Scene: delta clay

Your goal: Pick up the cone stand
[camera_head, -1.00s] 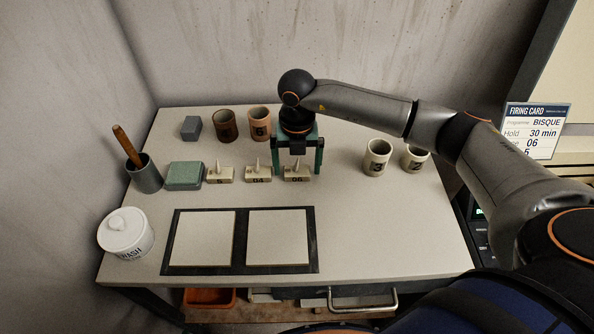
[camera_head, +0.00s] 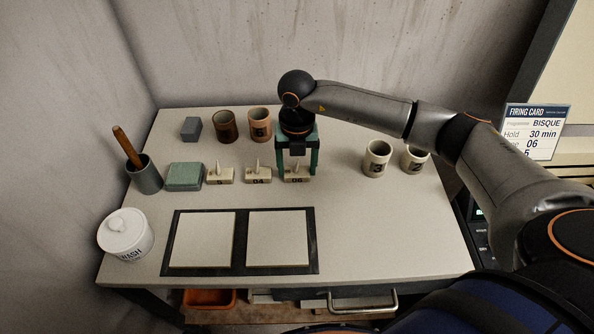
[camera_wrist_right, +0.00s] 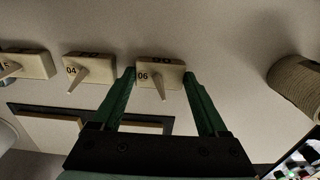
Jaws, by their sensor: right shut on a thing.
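Three cream cone stands stand in a row on the table, each a small block with a pointed cone. They are marked 5 or 6 (camera_head: 220,176), 04 (camera_head: 258,175) and 06 (camera_head: 297,177). My right gripper (camera_head: 297,172) has green fingers and reaches down over the 06 stand. In the right wrist view the fingers (camera_wrist_right: 160,76) are on either side of the 06 stand (camera_wrist_right: 170,75), their tips at its ends, shut on it. The stand appears to rest on the table. The 04 stand (camera_wrist_right: 90,68) is just left of the fingers. My left gripper is not in view.
Two pale slabs on a dark mat (camera_head: 240,270) lie in front. Brown mugs (camera_head: 225,126) stand behind, and pale mugs (camera_head: 376,158) to the right. A green box (camera_head: 184,176), a grey cup (camera_head: 146,178) with a tool and a white lidded jar (camera_head: 126,234) are at left.

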